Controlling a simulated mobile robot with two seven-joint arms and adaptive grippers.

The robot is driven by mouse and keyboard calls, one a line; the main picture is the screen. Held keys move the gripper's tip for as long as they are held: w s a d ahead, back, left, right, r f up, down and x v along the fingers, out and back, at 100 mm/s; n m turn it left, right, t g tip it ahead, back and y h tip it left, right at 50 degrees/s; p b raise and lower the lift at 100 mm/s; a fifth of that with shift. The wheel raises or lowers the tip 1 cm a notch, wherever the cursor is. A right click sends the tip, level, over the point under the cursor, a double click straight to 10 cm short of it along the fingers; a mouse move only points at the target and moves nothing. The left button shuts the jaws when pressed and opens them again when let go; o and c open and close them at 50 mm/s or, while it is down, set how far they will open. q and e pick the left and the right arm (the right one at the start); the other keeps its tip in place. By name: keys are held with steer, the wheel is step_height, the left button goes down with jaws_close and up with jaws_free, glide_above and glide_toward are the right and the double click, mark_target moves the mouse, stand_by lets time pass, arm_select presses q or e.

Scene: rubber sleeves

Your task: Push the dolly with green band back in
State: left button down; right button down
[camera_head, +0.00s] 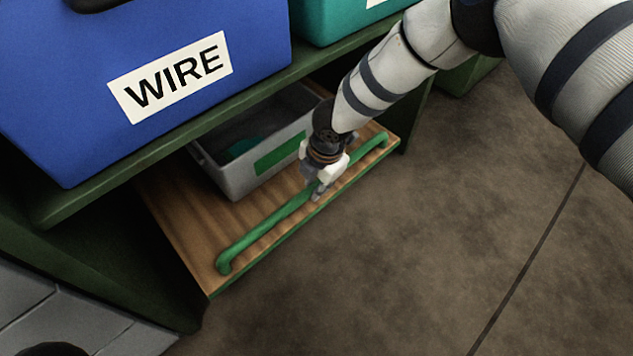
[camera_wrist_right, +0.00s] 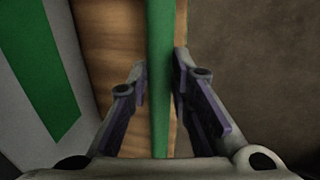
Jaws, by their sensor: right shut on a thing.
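The dolly is a wooden board (camera_head: 183,215) that sticks out from under the green shelf, with a green bar handle (camera_head: 262,232) along its front edge. A grey bin (camera_head: 236,182) with a green band (camera_head: 280,153) stands on it. My right gripper (camera_head: 317,192) is shut on the green handle, right of its middle. In the right wrist view the handle (camera_wrist_right: 160,60) runs between the two fingers of the gripper (camera_wrist_right: 165,105). The gripper hides part of the handle and of the bin's right side. My left gripper is not in view.
A blue bin (camera_head: 150,80) labelled WIRE and a teal bin (camera_head: 335,18) stand on the green shelf (camera_head: 110,178) above the dolly. Dark green side panels flank the opening. The brown floor (camera_head: 430,230) in front is clear.

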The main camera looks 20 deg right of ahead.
mark_target(302, 189)
steer(key=w, duration=0.1)
steer(key=w+a, duration=0.1)
steer(key=w+p, duration=0.1)
steer(key=shift+w+a, duration=0.35)
steer(key=shift+w, duration=0.05)
steer(key=shift+w+r, duration=0.1)
steer(key=shift+w, duration=0.25)
steer(key=c, duration=1.4)
jaws_free()
steer(key=shift+w, duration=0.1)
steer(key=shift+c, duration=0.2)
steer(key=shift+s, duration=0.2)
